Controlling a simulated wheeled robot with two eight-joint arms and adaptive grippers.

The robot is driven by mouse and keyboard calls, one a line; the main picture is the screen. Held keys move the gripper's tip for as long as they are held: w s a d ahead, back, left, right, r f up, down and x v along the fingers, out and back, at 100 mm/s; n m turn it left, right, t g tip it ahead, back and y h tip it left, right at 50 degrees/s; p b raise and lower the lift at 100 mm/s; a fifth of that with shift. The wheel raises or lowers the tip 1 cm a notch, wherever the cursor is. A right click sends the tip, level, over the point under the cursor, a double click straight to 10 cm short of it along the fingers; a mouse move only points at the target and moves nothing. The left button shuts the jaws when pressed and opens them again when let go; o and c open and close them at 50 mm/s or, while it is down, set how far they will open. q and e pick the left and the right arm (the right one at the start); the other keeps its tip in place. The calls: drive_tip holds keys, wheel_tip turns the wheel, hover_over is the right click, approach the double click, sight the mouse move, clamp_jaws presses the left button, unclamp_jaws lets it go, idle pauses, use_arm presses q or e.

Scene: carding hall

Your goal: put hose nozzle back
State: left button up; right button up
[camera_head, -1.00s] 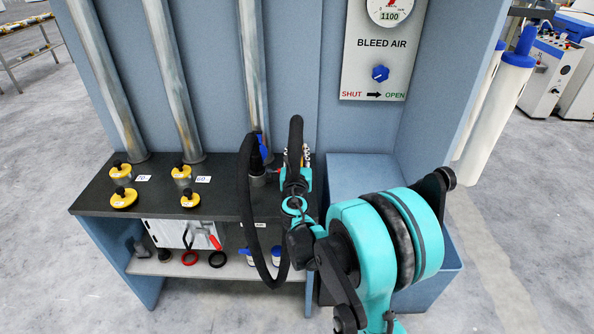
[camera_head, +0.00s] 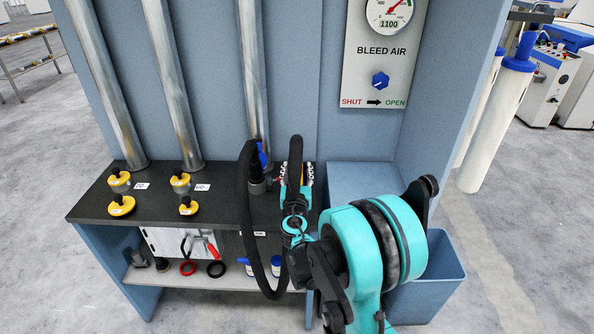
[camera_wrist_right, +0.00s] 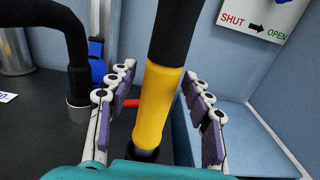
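The hose nozzle (camera_wrist_right: 160,108) is a yellow body with a black hose at its top, nearly upright in the right wrist view. A red part shows at its left side, and its lower end has a black collar close to the dark bench top. My right gripper (camera_wrist_right: 160,112) is open around it, with a finger on each side and gaps beside the yellow body. In the head view my right gripper (camera_head: 297,180) is over the bench's right end and mostly hides the nozzle. Whether the nozzle sits in a holder is hidden. My left gripper is out of view.
The black hose (camera_head: 246,215) loops down past the bench front. A blue-handled valve (camera_head: 262,157) stands just left of the gripper. Yellow caps (camera_head: 121,205) sit on the bench top (camera_head: 150,211). A blue bin (camera_head: 435,270) is at right, below the bleed air panel (camera_head: 380,70).

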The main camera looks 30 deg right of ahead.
drive_tip(key=shift+r, duration=0.25)
drive_tip(key=s+a+f+m+g+y+p, duration=0.1)
drive_tip(key=s+a+m+g+y, duration=0.3)
drive_tip(key=s+a+m, duration=0.6)
drive_tip(key=s+a+f+m+g+y, duration=0.4)
drive_tip(key=s+a+m, duration=0.7)
drive_tip(key=s+m, duration=0.7)
drive_tip(key=shift+s+a+f+m+y+p, duration=0.2)
drive_tip(key=shift+s+m+y+p, duration=0.15)
drive_tip(key=shift+m+y, duration=0.45)
